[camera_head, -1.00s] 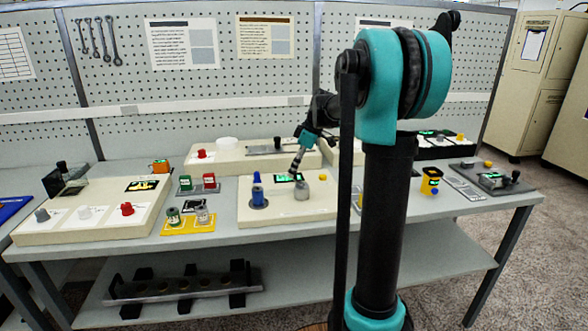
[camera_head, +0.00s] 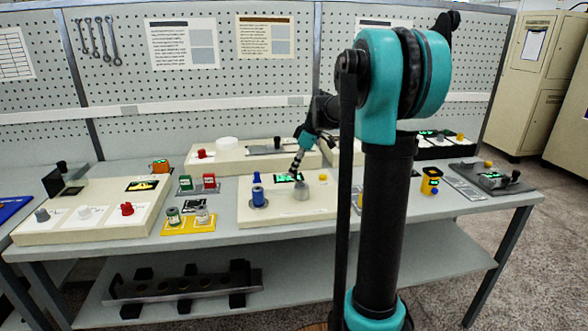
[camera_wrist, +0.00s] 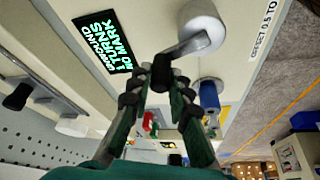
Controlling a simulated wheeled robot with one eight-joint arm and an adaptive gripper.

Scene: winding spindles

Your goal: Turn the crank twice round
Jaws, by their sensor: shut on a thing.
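The crank is a grey hub (camera_wrist: 203,24) with a flat metal arm (camera_wrist: 184,48) and a dark upright handle (camera_wrist: 161,68), seen in the wrist view. My gripper (camera_wrist: 161,80) is shut on the handle, a fingertip at each side. In the head view my gripper (camera_head: 293,176) points down at the pale unit (camera_head: 285,214), left of the grey hub (camera_head: 300,191). The handle is too small to make out there. A lit display (camera_wrist: 103,42) beside the crank reads "UNWOUND", "1 TURNS" and "NO MARK" in the wrist view.
A blue spindle (camera_head: 257,194) stands on the same unit, left of the crank. A yellow tray (camera_head: 190,226) with two jars lies further left. A long low unit (camera_head: 225,160) stands behind. My arm hides part of the bench at the right.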

